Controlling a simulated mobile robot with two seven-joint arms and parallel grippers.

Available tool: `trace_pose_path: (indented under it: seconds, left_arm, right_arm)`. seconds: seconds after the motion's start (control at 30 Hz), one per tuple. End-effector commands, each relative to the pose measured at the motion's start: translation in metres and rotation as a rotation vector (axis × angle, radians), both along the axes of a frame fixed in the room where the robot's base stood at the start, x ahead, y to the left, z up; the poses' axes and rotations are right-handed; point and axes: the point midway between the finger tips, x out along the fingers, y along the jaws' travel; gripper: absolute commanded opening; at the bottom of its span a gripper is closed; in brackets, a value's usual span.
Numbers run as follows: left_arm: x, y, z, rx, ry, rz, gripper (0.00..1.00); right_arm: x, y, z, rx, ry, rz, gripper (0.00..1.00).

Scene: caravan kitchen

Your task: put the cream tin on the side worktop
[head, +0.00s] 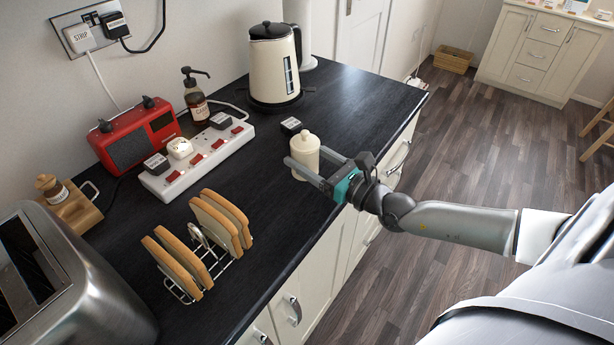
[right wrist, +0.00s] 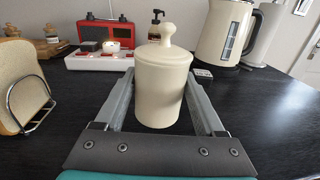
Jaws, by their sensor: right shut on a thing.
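The cream tin (head: 305,155) has a lid with a round knob and stands upright at the dark worktop (head: 268,215), near its front edge. It also shows in the right wrist view (right wrist: 160,90), between the two fingers. My right gripper (head: 306,170) is shut on the tin, with one finger on each side of it. Whether the tin's base touches the worktop is hard to tell. My left gripper is not in view. Another cream-coloured counter (head: 545,50) stands across the room at the top right; I cannot tell whether it is the side worktop.
A cream kettle (head: 274,65) stands behind the tin. A white power strip (head: 195,160), a red radio (head: 133,136) and a brown pump bottle (head: 195,98) are to the left. A toast rack (head: 205,245) and a toaster (head: 75,285) are nearer.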

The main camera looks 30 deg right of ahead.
Motion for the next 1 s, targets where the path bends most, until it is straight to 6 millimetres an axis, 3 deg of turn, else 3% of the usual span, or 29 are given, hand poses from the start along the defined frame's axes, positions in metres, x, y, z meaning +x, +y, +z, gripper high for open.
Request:
trace_pose_path:
  seconds: [0.3, 0.73, 0.77, 1.0]
  left_arm:
    - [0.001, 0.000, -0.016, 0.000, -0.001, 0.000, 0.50]
    - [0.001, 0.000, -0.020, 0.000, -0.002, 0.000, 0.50]
    - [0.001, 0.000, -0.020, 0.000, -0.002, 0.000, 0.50]
    - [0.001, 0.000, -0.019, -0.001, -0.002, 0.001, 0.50]
  right_arm:
    - [0.001, 0.000, -0.041, 0.001, -0.003, 0.000, 0.15]
    - [0.000, 0.000, -0.046, 0.001, -0.003, 0.001, 0.15]
    - [0.000, 0.000, -0.046, 0.000, -0.001, 0.001, 0.72]
    - [0.000, 0.000, -0.045, 0.000, -0.001, 0.001, 0.99]
